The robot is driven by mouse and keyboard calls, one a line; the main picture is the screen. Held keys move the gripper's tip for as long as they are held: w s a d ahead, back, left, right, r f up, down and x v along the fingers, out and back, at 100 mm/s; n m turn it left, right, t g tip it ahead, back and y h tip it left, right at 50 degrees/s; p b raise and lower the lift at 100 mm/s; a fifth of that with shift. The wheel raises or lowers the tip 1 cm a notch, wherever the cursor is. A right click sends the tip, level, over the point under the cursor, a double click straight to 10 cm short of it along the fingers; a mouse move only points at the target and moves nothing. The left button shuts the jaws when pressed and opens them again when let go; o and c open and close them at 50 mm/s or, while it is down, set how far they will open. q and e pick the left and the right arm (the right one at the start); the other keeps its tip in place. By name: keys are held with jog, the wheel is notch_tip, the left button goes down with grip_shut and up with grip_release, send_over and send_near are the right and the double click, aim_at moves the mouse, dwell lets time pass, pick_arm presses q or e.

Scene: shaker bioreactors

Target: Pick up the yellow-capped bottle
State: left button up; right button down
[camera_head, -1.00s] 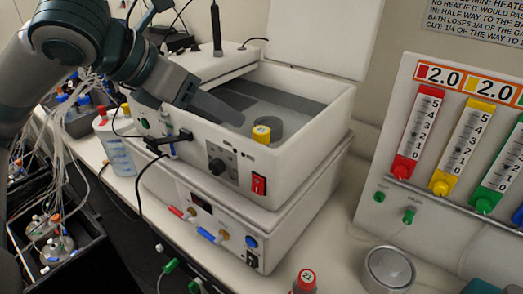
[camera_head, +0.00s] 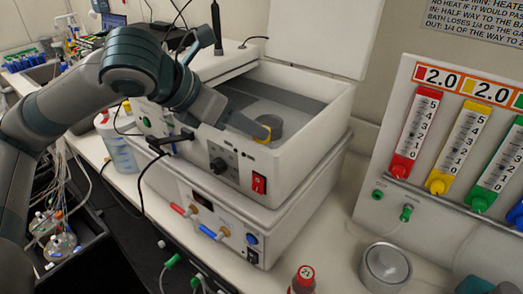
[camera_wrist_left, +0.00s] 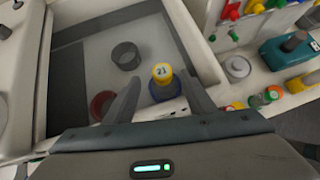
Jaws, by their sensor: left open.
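The yellow-capped bottle (camera_wrist_left: 162,73) stands in the grey bath of the white shaker unit. In the head view its yellow cap (camera_head: 270,122) is mostly hidden behind my left gripper's finger. My left gripper (camera_head: 258,132) reaches over the bath from the left. In the left wrist view my left gripper (camera_wrist_left: 161,82) is open, with one finger on each side of the bottle. My right gripper is not in view.
Inside the bath are an empty grey holder ring (camera_wrist_left: 126,55) and a red ring (camera_wrist_left: 103,105). The bath's white wall (camera_head: 318,115) surrounds them. A gauge panel (camera_head: 455,140) stands at the right.

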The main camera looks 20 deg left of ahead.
pick_arm(q)
jog(key=shift+d+p+x, duration=0.25)
jog(key=shift+p+x, duration=0.25)
jog(key=shift+x, duration=1.4)
jog(key=shift+s, duration=0.1)
grip_shut()
